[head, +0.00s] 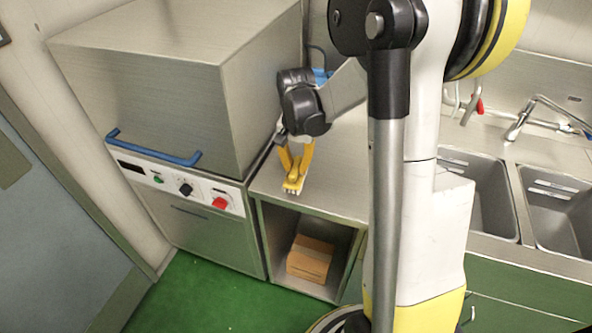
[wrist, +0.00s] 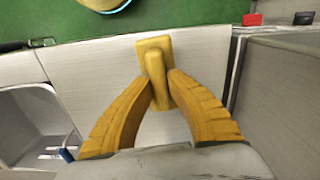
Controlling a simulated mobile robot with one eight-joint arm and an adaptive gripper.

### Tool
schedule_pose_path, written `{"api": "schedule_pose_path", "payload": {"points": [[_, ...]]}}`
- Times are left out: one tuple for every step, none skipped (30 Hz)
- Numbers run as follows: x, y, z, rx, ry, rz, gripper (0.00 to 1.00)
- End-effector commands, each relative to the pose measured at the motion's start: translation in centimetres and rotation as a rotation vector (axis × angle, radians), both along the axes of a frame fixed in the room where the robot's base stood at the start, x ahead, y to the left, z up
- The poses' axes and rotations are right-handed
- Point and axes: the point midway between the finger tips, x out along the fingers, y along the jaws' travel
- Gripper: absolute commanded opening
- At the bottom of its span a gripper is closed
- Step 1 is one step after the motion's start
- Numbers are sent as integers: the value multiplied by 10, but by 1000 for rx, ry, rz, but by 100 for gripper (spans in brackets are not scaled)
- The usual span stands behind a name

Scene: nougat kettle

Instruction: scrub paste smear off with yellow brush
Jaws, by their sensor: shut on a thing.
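My gripper (head: 296,168) is shut on the yellow brush (head: 293,184), with its head low over the front part of the steel counter and pale bristles facing down. The wrist view shows both orange fingers of my gripper (wrist: 161,82) closed on the handle of the yellow brush (wrist: 153,45). I cannot tell whether the bristles touch the counter (head: 335,170). I can make out no paste smear in either view; the brush, fingers or arm may hide it.
A large steel machine (head: 140,80) with a blue handle and knobs stands left of the counter. A cardboard box (head: 310,258) sits on the open shelf below. Sinks (head: 480,195) and a tap (head: 525,115) are at the right. Green floor (head: 195,295) lies in front.

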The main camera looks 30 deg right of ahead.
Motion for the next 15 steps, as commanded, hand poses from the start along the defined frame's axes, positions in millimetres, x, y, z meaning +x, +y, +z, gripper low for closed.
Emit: {"api": "schedule_pose_path", "payload": {"points": [[1, -1, 8, 0, 0, 0, 0], [1, -1, 11, 0, 0, 1, 0], [2, -1, 14, 0, 0, 1, 0], [2, -1, 17, 0, 0, 2, 0], [2, -2, 20, 0, 0, 2, 0], [3, -2, 23, 0, 0, 3, 0], [3, -2, 26, 0, 0, 3, 0], [3, -2, 29, 0, 0, 3, 0], [4, -3, 32, 0, 0, 4, 0], [4, -3, 35, 0, 0, 4, 0], [4, -3, 37, 0, 0, 5, 0], [5, -3, 41, 0, 0, 5, 0], [5, -3, 44, 0, 0, 5, 0], [6, -4, 46, 0, 0, 6, 0], [6, -4, 50, 0, 0, 6, 0]]}}
